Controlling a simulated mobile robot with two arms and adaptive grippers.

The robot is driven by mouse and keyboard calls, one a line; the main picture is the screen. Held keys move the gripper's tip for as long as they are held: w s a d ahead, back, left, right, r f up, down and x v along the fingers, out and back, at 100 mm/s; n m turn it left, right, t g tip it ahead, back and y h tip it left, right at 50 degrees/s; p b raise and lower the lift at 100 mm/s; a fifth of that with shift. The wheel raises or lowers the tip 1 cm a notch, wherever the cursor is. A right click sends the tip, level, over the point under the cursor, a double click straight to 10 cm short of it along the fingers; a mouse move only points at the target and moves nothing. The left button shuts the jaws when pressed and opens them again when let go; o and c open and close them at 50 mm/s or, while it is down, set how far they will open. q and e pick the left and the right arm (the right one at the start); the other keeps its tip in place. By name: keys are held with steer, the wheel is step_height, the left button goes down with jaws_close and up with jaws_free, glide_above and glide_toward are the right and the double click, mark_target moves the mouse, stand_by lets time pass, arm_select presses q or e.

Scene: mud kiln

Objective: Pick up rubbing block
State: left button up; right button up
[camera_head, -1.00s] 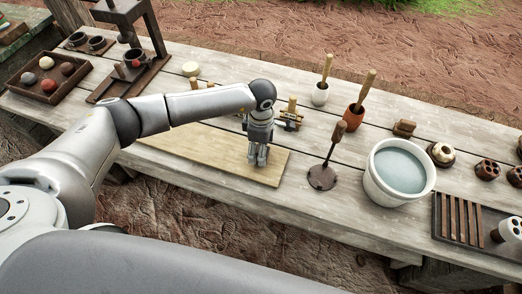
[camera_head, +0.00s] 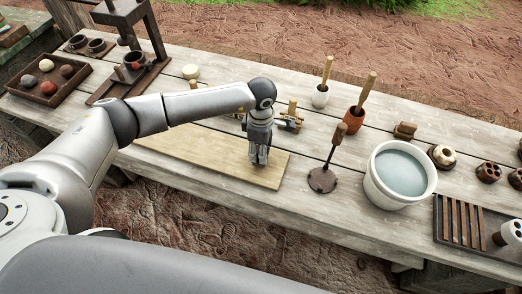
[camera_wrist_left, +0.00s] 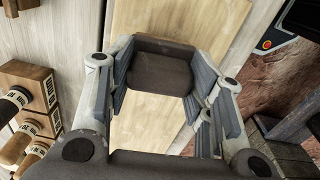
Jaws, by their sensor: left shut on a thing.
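My left gripper (camera_head: 259,158) points down over the right part of a pale wooden board (camera_head: 190,150) on the table. In the left wrist view, a dark grey-brown block with rounded edges (camera_wrist_left: 160,68) sits between the finger pads of the left gripper (camera_wrist_left: 162,85), which is shut on it; I take it as the rubbing block. The board (camera_wrist_left: 175,18) shows behind it. In the head view the fingers hide the block, and I cannot tell whether it touches the board. My right gripper is not in view.
A round-footed tool with an upright handle (camera_head: 323,180) and a white bucket of water (camera_head: 401,172) stand right of the board. Small wooden tools (camera_head: 290,118) lie just behind the gripper. A slatted tray (camera_head: 464,222) is at right. The board's left part is clear.

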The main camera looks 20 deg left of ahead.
arm_select(q)
steer(key=r, duration=0.1)
steer(key=b, duration=0.1)
steer(key=r, duration=0.1)
steer(key=shift+s+d+r, duration=0.15)
steer(key=shift+d+r, duration=0.1)
steer(key=shift+r, duration=0.1)
steer(key=s+d+r+b, duration=0.5)
steer(key=s+d+r, duration=0.4)
steer(key=shift+s+d+r, duration=0.15)
steer(key=shift+s+r, duration=0.1)
steer(key=shift+s, duration=0.15)
